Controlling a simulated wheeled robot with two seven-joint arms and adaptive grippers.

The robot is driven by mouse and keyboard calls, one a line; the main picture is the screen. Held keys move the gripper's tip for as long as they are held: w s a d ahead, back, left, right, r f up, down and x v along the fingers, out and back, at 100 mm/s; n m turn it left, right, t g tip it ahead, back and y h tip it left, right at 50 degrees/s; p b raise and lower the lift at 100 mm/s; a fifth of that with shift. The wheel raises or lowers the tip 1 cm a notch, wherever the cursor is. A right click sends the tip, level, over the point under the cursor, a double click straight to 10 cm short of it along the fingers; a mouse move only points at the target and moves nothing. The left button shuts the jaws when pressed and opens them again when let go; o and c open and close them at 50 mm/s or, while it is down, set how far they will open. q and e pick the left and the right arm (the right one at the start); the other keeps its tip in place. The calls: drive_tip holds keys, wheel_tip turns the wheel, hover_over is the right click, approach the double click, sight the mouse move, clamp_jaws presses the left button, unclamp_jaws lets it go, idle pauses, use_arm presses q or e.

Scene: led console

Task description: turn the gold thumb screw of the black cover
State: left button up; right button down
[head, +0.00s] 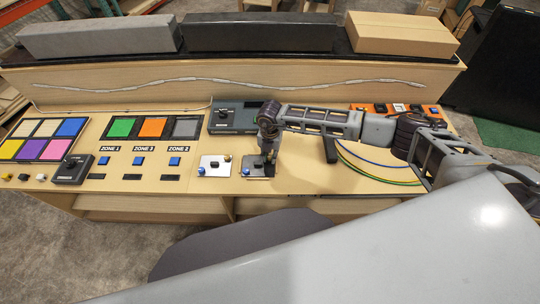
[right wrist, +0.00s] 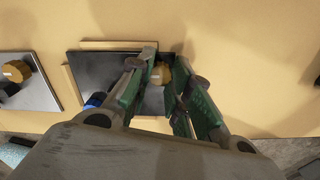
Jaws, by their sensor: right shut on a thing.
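The black cover (head: 256,171) lies on the console's wooden top, below my right gripper (head: 269,160). It also shows in the right wrist view (right wrist: 92,68), partly hidden by the fingers. Its gold thumb screw (right wrist: 160,73) sits between the two green-padded fingers of my right gripper (right wrist: 162,80), which is shut on it from above. A blue knob (right wrist: 95,100) is at the cover's other corner. In the head view the gold screw is hidden behind the gripper. My left gripper is not in view.
A silver plate (head: 213,166) with its own gold screw (right wrist: 16,71) and a blue knob lies just left of the black cover. Blue, yellow and green cables (head: 375,167) run to the right. A grey box (head: 234,118) stands behind. Bare wood lies right of the cover.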

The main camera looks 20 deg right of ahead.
sight(270, 157)
drive_tip(key=shift+w+d, duration=0.1)
idle(0.3)
drive_tip(key=c, duration=1.3)
unclamp_jaws()
drive_tip(key=shift+o, duration=0.2)
drive_tip(key=shift+r, duration=0.15)
wheel_tip(270, 157, up, 12)
drive_tip(key=shift+f, duration=0.25)
